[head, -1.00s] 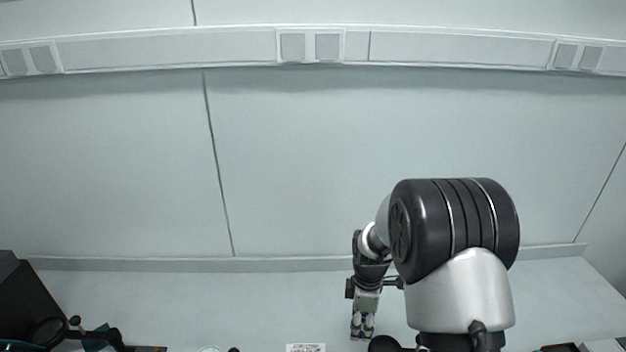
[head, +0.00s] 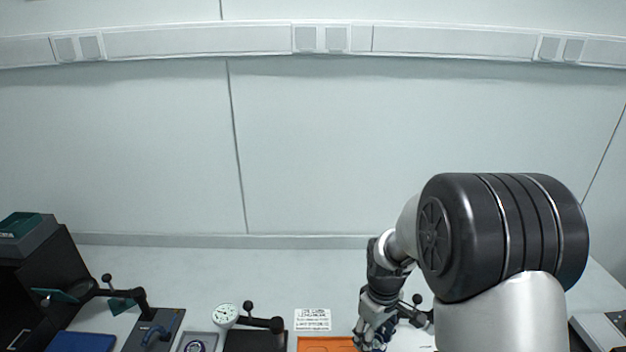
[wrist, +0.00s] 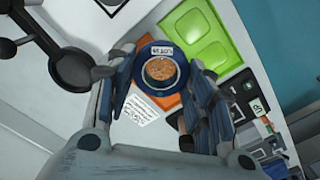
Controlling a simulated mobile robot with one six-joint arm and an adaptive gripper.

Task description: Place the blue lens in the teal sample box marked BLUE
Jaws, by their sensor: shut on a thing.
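My gripper (wrist: 162,88) is shut on the blue lens, a round blue ring (wrist: 143,56) with a small white label on its rim. Its clear middle shows a speckled orange-brown disc. In the head view my gripper (head: 374,332) is low over the table at the right of centre, and the lens cannot be made out there. A dark teal box (head: 20,226) sits on a black case at the far left; its marking is too small to read, so I cannot tell whether it is the BLUE sample box.
An orange tray (head: 318,343) lies beside my gripper, with a white printed card (head: 313,319) behind it. A blue tray (head: 82,341), a black mount (head: 155,327) and a dial gauge (head: 225,315) stand to the left. A green tray (wrist: 207,48) shows in the wrist view.

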